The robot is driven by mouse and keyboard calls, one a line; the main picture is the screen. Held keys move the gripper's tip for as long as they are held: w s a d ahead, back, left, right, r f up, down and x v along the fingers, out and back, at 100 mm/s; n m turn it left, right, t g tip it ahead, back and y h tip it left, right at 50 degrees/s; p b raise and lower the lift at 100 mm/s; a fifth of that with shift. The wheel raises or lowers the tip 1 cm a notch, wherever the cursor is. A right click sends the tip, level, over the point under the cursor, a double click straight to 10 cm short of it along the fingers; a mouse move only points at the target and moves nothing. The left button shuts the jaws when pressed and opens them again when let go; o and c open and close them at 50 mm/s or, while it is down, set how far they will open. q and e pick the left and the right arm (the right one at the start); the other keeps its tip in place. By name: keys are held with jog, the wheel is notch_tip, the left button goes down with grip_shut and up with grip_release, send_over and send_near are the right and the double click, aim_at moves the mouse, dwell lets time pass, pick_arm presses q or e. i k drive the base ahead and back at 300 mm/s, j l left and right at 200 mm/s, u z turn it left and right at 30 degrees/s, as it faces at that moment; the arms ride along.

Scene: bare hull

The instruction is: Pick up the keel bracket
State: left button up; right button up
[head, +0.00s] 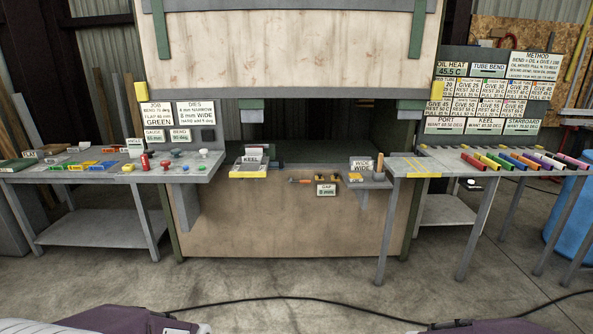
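A sign reading KEEL (252,154) stands at the back of a small grey shelf with a yellow front edge (248,175), left of centre on the big press-like machine. A pale, flat piece lies on this shelf in front of the sign; it is too small to tell whether it is the keel bracket. Another sign with KEEL on it (486,127) is on the right-hand board. Neither of my grippers can be made out.
A left bench (190,172) carries coloured blocks and several knobs. A small right shelf (372,184) is marked WIDE. A right-hand table (436,189) stands beside a rack of coloured bars (515,162). A black cable (300,298) crosses the otherwise open floor in front.

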aim_at(247, 158)
jog(key=i+u, duration=0.1)
jog(key=i, duration=0.4)
jog(key=i+l+u, duration=0.1)
jog(key=i, duration=0.4)
jog(key=i+l+u, duration=0.1)
jog(key=i, duration=0.4)
jog(key=i+l+u, duration=0.1)
jog(key=i, duration=0.35)
jog(key=i+l+u, duration=0.1)
jog(key=i+l, duration=0.15)
jog(key=i, duration=0.25)
